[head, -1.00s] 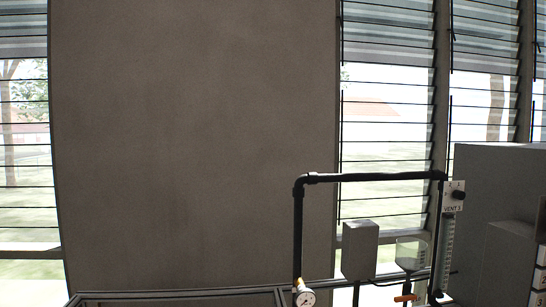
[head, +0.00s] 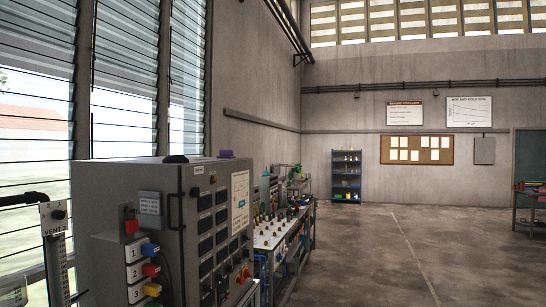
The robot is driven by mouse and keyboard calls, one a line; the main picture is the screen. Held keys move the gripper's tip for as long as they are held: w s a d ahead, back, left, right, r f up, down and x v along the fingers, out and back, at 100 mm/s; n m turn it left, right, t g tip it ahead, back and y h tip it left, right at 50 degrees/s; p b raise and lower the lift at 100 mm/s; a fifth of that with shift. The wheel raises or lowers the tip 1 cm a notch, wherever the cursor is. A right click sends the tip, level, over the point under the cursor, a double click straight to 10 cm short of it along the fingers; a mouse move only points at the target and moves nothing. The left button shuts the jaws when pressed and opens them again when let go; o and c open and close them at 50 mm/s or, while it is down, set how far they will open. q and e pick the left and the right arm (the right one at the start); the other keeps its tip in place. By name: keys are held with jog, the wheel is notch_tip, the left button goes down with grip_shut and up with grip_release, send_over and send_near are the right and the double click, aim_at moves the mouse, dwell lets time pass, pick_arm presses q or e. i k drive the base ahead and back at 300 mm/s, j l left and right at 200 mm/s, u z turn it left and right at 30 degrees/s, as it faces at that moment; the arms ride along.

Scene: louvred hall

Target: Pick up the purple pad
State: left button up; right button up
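A small purple object (head: 226,154), which looks like the purple pad, rests on top of the grey control cabinet (head: 140,172), near its far right corner. It is small in the head view, and its exact shape is hard to tell. A small dark item (head: 177,159) lies on the same cabinet top, nearer to me and to the left. Neither of my grippers shows in the head view.
Beyond the cabinet, a long bench (head: 268,238) full of equipment runs along the louvred wall. A blue shelf (head: 346,178) stands at the back wall, and a table (head: 530,200) is at the far right. The concrete floor (head: 400,250) on the right is clear.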

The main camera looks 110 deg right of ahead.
aim_at(224, 154)
jog(key=z, duration=2.6)
jog(key=i+l+z, duration=0.6)
jog(key=i+l, duration=0.4)
jog(key=i, duration=0.15)
